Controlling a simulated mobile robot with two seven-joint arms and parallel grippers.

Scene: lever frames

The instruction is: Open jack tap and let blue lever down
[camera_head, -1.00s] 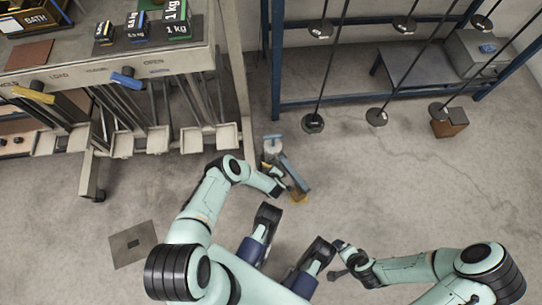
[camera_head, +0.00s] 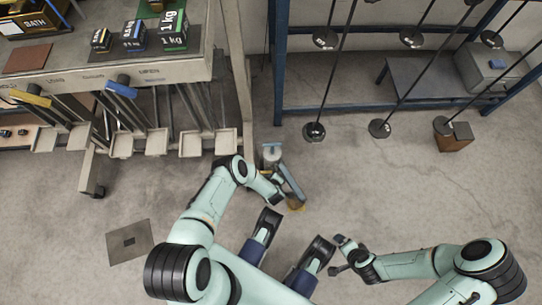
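The blue lever (camera_head: 121,89) sticks out from the front of the bench at the upper left, under the lettering. A small grey jack (camera_head: 271,154) stands on the floor right of the bench, with a grey-blue bar (camera_head: 294,181) slanting down from it to an orange end. My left gripper (camera_head: 279,196) is low beside the jack and this bar. Its fingers are small and partly hidden, so its grip and any contact with the tap cannot be made out. My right gripper (camera_head: 338,256) is open and empty over bare floor, away from the jack.
A yellow lever (camera_head: 31,97) is left of the blue one. Weights (camera_head: 172,37) stand on the bench top (camera_head: 60,75). Hanging rods with dark discs (camera_head: 314,132) and a blue frame (camera_head: 395,104) are at the upper right. A brown block (camera_head: 455,138) lies there.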

